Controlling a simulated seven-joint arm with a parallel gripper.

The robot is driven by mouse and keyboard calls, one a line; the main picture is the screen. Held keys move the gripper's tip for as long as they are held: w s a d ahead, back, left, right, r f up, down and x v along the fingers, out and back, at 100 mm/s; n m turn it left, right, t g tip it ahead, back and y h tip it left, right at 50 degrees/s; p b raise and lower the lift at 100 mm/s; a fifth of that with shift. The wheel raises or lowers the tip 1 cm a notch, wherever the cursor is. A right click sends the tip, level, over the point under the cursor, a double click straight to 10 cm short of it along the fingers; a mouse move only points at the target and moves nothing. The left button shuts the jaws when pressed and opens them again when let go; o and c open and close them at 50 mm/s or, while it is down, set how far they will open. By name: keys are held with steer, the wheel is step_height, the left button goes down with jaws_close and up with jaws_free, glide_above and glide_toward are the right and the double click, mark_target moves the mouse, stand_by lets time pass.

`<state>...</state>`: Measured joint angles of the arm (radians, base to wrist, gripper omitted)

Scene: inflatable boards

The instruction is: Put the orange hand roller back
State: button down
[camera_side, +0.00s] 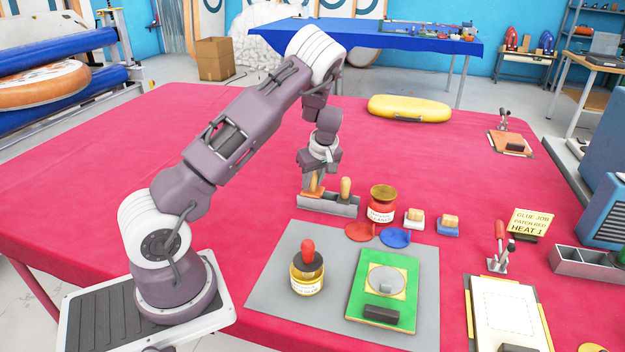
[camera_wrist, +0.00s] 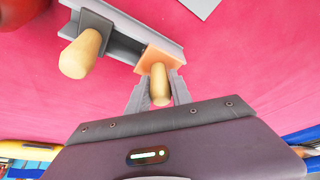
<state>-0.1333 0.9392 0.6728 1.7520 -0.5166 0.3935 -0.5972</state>
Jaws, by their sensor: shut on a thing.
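My gripper (camera_wrist: 158,92) is shut on the wooden handle of the orange hand roller (camera_wrist: 159,62) and points down. In the side view the orange roller (camera_side: 313,186) is below my gripper (camera_side: 314,178), at the left end of a grey tray (camera_side: 328,206). In the wrist view its orange part overlaps the end of the tray (camera_wrist: 128,22). Whether it rests on the tray floor or is just above it, I cannot tell. A second wooden-handled tool (camera_side: 346,187) stands in the tray to the right; it also shows in the wrist view (camera_wrist: 80,56).
The red table's left side is clear.

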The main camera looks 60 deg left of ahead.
steer(key=shift+f, duration=0.2)
stand_by(0.6)
steer(key=c, duration=0.6)
jaws_free()
steer(key=shift+r, duration=3)
